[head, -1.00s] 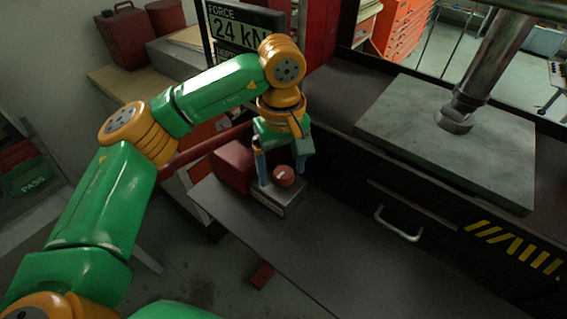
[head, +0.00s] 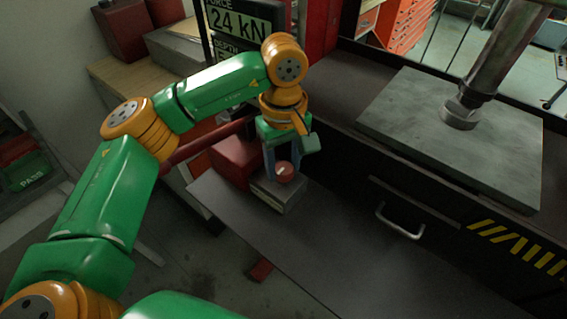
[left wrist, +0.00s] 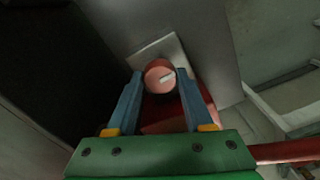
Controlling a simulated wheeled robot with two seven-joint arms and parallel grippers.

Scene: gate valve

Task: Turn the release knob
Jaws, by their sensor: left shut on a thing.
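The release knob (head: 284,172) is a round red knob with a white mark, on top of a grey block (head: 290,196) on the dark bench. The knob also shows in the left wrist view (left wrist: 159,76), its white mark pointing to the right and slightly up. My left gripper (head: 284,168) reaches down over the block, its blue fingers on both sides of the knob. In the left wrist view the left gripper's fingers (left wrist: 159,80) are shut on the knob's sides. My right gripper is not in view.
A red housing (head: 236,160) with a red lever bar adjoins the block. A thick steel plate (head: 440,130) under a metal ram (head: 490,70) lies at the right. A drawer handle (head: 400,222) sticks out below it. The bench front (head: 340,265) is clear.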

